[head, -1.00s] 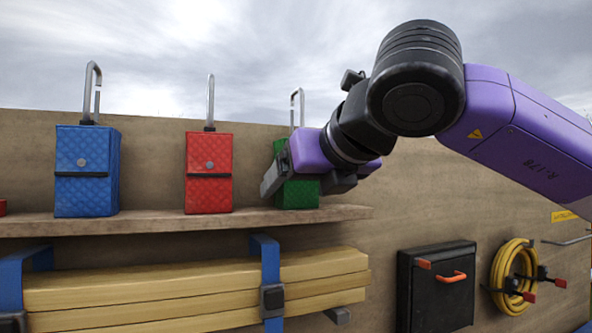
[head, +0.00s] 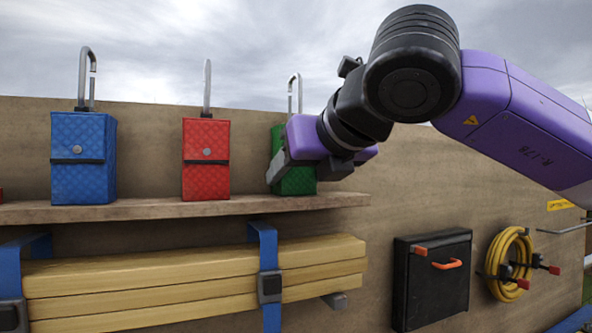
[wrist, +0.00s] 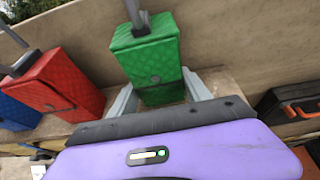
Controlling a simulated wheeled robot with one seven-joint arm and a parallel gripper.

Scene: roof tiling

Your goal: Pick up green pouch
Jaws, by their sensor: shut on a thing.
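The green pouch (head: 296,181) is at the right end of the wooden shelf, with a grey hook above it. My gripper (head: 290,172) is in front of it and hides much of it in the head view. In the wrist view the green pouch (wrist: 150,60) shows quilted sides, a flap and a round button. My gripper (wrist: 160,98) has one grey finger on each side of the pouch's lower part and is shut on it. Whether the pouch's bottom touches the shelf is hard to tell.
A red pouch (head: 206,160) and a blue pouch (head: 83,158) stand to the left on the shelf (head: 150,209). Strapped timber (head: 150,290) lies below. A black case (head: 432,278) and a yellow coiled hose (head: 510,262) hang at the lower right.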

